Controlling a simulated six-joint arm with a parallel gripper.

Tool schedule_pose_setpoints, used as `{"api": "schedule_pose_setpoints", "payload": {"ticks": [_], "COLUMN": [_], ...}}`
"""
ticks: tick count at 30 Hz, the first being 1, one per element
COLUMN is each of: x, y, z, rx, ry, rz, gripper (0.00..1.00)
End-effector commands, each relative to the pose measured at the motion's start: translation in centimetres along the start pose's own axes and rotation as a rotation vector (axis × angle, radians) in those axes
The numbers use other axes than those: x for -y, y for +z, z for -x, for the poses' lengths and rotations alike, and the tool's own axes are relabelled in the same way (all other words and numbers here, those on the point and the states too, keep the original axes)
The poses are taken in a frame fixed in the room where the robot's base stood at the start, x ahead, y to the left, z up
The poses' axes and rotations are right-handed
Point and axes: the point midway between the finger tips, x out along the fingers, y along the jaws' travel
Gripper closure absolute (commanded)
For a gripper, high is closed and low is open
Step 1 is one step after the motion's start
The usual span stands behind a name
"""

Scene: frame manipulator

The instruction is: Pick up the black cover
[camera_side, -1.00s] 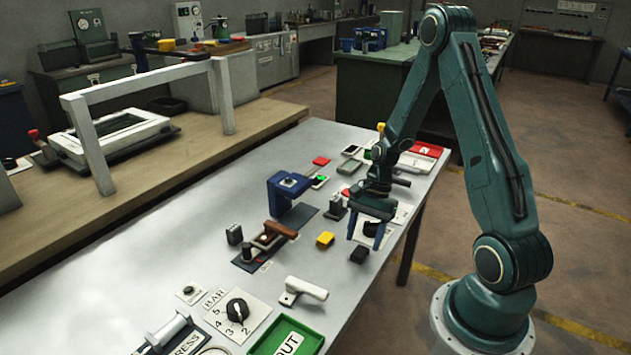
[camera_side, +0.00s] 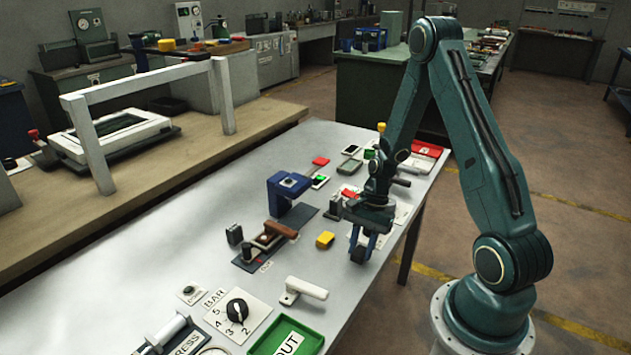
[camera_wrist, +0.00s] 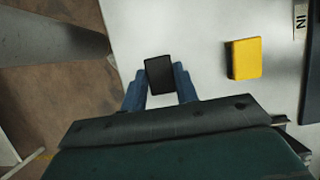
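The black cover (camera_wrist: 160,76) is a small dark block between the two blue fingers of my gripper (camera_wrist: 160,92) in the wrist view. The fingers flank it closely and appear to touch both sides. In the side view the cover (camera_side: 357,255) shows low between the fingertips of my gripper (camera_side: 362,246), near the table's right edge. It looks to be at table height; I cannot see a gap under it. My gripper points down and looks shut on it.
A yellow block (camera_side: 325,240) lies left of my gripper in the side view; it also shows in the wrist view (camera_wrist: 244,59). A blue press-like stand (camera_side: 283,190), a brown-handled fixture (camera_side: 270,238), a white handle (camera_side: 303,290) and a green tray (camera_side: 256,350) stand nearby.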

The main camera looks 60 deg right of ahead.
Motion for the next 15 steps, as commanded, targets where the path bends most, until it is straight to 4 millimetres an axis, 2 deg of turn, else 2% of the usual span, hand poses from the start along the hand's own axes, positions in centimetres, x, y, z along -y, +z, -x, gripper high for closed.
{"api": "schedule_pose_setpoints", "payload": {"ticks": [1, 3, 15], "x": [0.01, 0.01, 0.01], "y": [0.00, 0.00, 0.02], "z": [0.01, 0.01, 0.08], "rx": [0.000, 0.000, 0.000], "ry": [0.000, 0.000, 0.000], "rz": [0.000, 0.000, 0.000], "gripper": [0.81, 0.93, 0.93]}}
